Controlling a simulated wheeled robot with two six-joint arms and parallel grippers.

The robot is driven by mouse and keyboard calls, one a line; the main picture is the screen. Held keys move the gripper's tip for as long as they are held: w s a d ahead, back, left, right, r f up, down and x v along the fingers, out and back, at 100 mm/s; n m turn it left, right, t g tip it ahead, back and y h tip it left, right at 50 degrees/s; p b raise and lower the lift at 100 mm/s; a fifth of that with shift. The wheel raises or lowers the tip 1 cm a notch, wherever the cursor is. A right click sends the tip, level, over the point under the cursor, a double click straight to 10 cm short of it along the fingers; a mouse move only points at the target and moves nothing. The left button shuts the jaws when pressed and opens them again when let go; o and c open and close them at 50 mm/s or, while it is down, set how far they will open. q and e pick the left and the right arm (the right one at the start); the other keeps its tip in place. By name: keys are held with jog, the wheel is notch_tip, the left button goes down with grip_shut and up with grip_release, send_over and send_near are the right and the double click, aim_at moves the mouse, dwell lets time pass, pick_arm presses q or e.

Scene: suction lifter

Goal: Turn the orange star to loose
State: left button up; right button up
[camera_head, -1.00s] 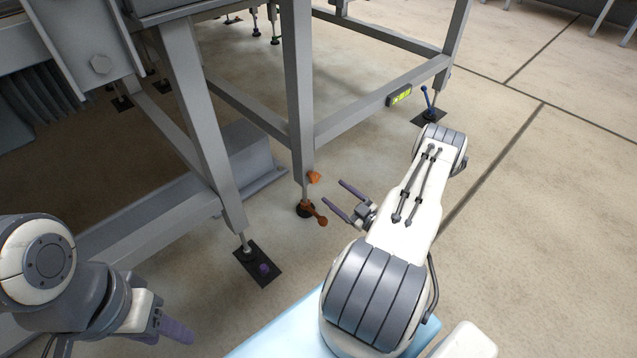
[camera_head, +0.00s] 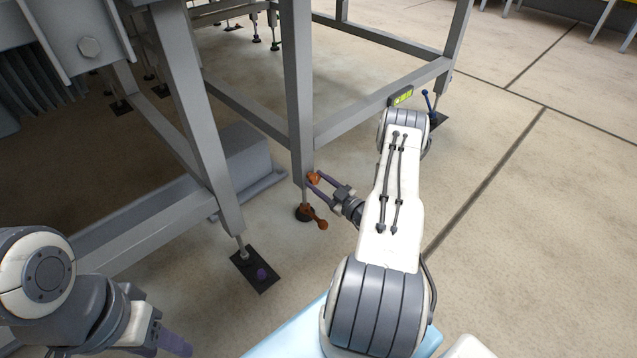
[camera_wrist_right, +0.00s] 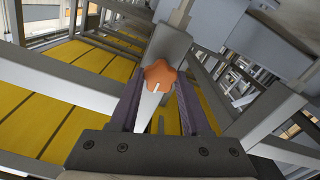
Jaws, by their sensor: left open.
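The orange star (camera_head: 313,179) is a small lobed knob on the lower part of a grey frame leg. In the right wrist view the orange star (camera_wrist_right: 159,75) faces the camera, with a pale mark on it. My right gripper (camera_head: 314,181) is at the star, its purple fingers open on either side of it. In the wrist view a finger shows left and right of the star, with narrow gaps. My left gripper (camera_head: 172,343) is open and empty at the bottom left, far from the star.
An orange-brown lever (camera_head: 315,218) sticks out just below the star, by the leg's foot. A blue lever (camera_head: 428,101) and a lit green display (camera_head: 402,96) are farther right on the frame. The floor to the right is clear.

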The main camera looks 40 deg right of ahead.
grip_shut()
